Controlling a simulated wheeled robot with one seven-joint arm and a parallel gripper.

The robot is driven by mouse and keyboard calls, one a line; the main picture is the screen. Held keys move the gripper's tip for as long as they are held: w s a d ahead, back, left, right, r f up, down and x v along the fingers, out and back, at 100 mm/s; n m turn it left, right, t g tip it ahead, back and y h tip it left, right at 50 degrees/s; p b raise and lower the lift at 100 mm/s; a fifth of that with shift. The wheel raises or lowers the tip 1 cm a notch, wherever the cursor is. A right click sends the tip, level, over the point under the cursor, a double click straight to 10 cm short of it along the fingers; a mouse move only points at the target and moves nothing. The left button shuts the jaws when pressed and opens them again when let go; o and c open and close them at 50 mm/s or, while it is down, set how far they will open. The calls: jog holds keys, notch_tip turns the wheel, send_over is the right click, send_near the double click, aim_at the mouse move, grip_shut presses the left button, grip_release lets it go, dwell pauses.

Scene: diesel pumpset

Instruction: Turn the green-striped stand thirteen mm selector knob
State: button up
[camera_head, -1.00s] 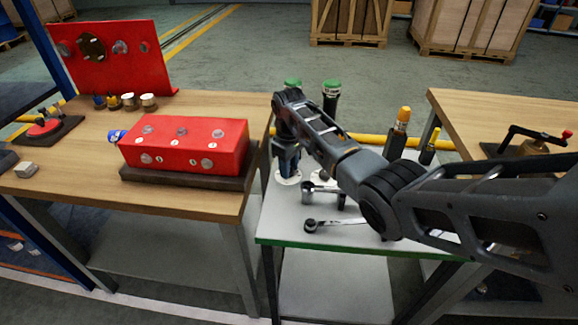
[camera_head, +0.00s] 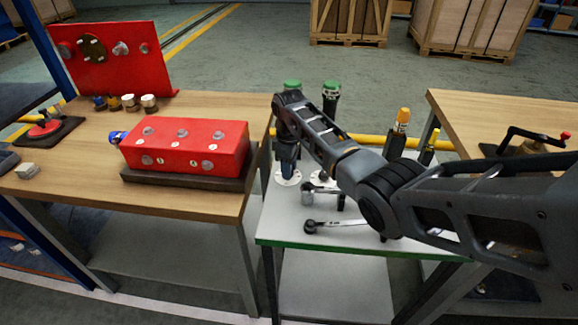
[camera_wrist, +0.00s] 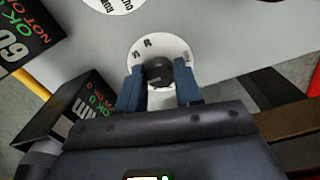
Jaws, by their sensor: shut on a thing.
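The green-striped stand (camera_head: 300,236) is a grey-topped table with a green front edge. In the wrist view, a dark round selector knob (camera_wrist: 158,68) stands on a white round dial (camera_wrist: 172,46) with small printed marks. My gripper (camera_wrist: 159,80) has one blue finger on each side of this knob and is shut on it. In the head view my gripper (camera_head: 287,152) points down over the white dial (camera_head: 288,179) at the stand's back left. The knob itself is hidden there. A second white dial (camera_wrist: 114,3) shows partly at the wrist view's top edge.
Two green-capped dark cylinders (camera_head: 331,92) stand behind my gripper. A ratchet wrench (camera_head: 334,224) and a metal socket piece (camera_head: 322,192) lie in front. Black boxes with coloured lettering (camera_wrist: 68,108) are close at the wrist view's left. A red block (camera_head: 190,148) sits on the left wooden table.

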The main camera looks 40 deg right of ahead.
jog(key=n, duration=0.4)
jog(key=shift+n, duration=0.3)
jog(key=n, duration=0.4)
jog(key=shift+w+d+n+p, duration=0.1)
jog(key=shift+n+p, duration=0.2)
jog(key=n, duration=0.4)
jog(key=shift+n, duration=0.3)
jog(key=shift+w+n, duration=0.1)
jog(key=shift+n, duration=1.7)
jog(key=o, duration=1)
jog(key=shift+o, duration=0.2)
